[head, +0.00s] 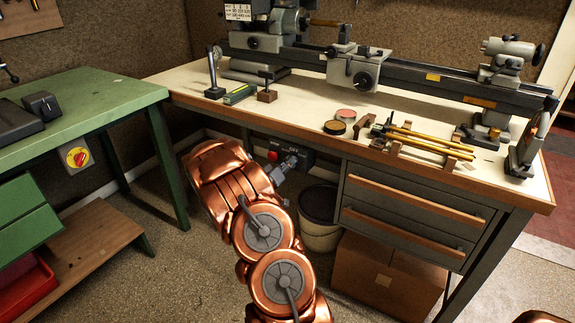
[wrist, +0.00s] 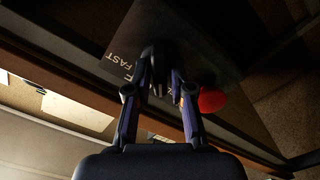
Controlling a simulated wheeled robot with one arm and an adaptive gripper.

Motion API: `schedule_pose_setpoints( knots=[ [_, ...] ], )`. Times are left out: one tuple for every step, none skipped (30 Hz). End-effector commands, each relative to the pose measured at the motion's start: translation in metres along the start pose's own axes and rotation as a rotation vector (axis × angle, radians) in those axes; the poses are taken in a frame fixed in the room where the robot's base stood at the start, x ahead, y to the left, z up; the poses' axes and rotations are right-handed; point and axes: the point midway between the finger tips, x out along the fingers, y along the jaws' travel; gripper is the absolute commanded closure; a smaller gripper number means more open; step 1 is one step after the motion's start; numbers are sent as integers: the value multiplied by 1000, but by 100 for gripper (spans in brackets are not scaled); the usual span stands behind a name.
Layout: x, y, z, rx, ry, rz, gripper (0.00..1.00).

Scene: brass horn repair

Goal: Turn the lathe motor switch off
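A dark switch box (head: 306,158) is mounted under the front edge of the wooden-edged lathe bench. Its dark panel with white lettering, including "FAST", fills the upper middle of the wrist view (wrist: 120,45). A round red button (wrist: 211,100) sits on the panel, right of my fingers; it also shows in the head view (head: 272,156). My gripper (head: 291,162) is at the box's front. In the wrist view its fingers (wrist: 158,72) come close together over the panel, around a dark shape that could be the switch lever. The lever's position and any contact are unclear.
The lathe (head: 365,70) stands on the bench (head: 190,82) above. Drawers (head: 410,210) are right of the box, with a bucket (head: 318,215) and a cardboard box (head: 385,275) below. A green table (head: 85,95) stands at left, with open floor between.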

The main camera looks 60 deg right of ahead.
Motion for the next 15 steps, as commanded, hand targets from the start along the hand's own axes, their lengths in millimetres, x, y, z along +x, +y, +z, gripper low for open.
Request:
schedule_pose_setpoints(
  knots=[
    [0,0,0,0,0,0,86],
    [0,0,0,0,0,0,90],
    [0,0,0,0,0,0,94],
    [0,0,0,0,0,0,97],
    [0,0,0,0,0,0,100],
    [0,0,0,0,0,0,100],
    [0,0,0,0,0,0,100],
    [0,0,0,0,0,0,100],
    [0,0,0,0,0,0,100],
    [0,0,0,0,0,0,100],
    [0,0,0,0,0,0,100],
    [0,0,0,0,0,0,100],
    [0,0,0,1,0,0,100],
    [0,0,0,2,0,0,100],
    [0,0,0,6,0,0,100]
  ],
)
